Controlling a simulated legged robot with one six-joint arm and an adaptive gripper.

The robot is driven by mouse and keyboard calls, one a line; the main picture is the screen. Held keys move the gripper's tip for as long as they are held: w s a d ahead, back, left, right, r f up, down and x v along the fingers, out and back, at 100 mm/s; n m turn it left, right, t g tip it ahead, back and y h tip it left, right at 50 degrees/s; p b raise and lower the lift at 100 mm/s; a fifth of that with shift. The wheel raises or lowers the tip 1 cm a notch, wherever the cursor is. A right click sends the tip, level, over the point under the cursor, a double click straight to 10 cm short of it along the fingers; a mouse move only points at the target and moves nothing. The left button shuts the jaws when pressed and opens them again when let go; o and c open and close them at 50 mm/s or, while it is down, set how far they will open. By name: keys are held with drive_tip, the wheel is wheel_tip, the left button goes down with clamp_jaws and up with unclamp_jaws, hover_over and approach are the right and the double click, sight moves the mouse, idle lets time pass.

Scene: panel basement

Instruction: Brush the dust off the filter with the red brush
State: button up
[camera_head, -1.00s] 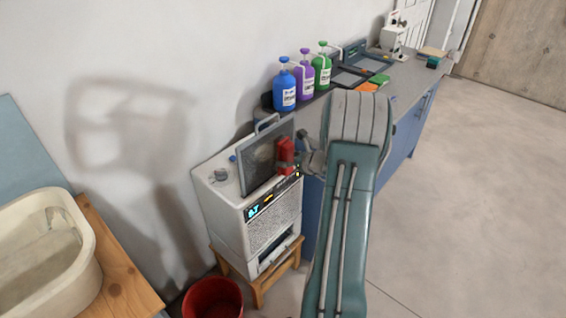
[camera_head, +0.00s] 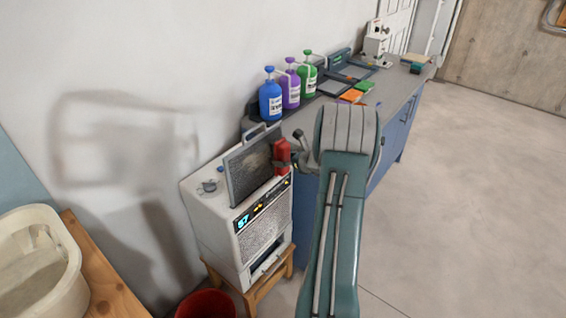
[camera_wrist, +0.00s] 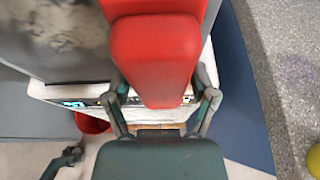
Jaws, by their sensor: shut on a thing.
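The filter (camera_head: 248,166) is a dark grey mesh panel in a grey frame with a handle on top. It stands upright in the top of a white appliance (camera_head: 215,222). A paler, dusty-looking patch shows on its face. The red brush (camera_head: 282,153) is at the filter's right edge, in front of its face; the wrist view shows its red body (camera_wrist: 155,60) large and close. My gripper (camera_wrist: 160,98) is shut on the brush, with a finger on each side. The bristles are hidden, so I cannot tell whether they touch the mesh.
The appliance stands on a wooden stool (camera_head: 262,290) with a red bucket (camera_head: 207,304) beside it. Blue, purple and green (camera_head: 308,75) bottles stand on the counter behind. A wooden table with a cream basin (camera_head: 38,262) is at left. The floor at right is clear.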

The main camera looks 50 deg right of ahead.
sight(287, 152)
drive_tip(key=shift+r, duration=0.6)
drive_tip(key=shift+s+a, duration=0.2)
drive_tip(key=shift+a, duration=2.35)
drive_tip(key=shift+s+a, duration=0.15)
drive_tip(key=shift+a, duration=2.4)
drive_tip(key=shift+s+a, duration=0.2)
drive_tip(key=shift+a, duration=2.35)
drive_tip(key=shift+r, duration=0.9)
drive_tip(key=shift+d, duration=2.05)
drive_tip(key=shift+w+d, duration=0.2)
drive_tip(key=shift+d, duration=1.65)
drive_tip(key=shift+w+d, duration=0.25)
drive_tip(key=shift+d, duration=1.6)
drive_tip(key=shift+w+d, duration=0.2)
drive_tip(key=shift+d, duration=1.65)
drive_tip(key=shift+s+d, duration=0.15)
drive_tip(key=shift+s, duration=1.35)
drive_tip(key=shift+s+d, duration=0.1)
drive_tip(key=shift+s, duration=1.4)
drive_tip(key=shift+s, duration=0.15)
drive_tip(key=shift+s+d, duration=0.1)
drive_tip(key=shift+s, duration=1.3)
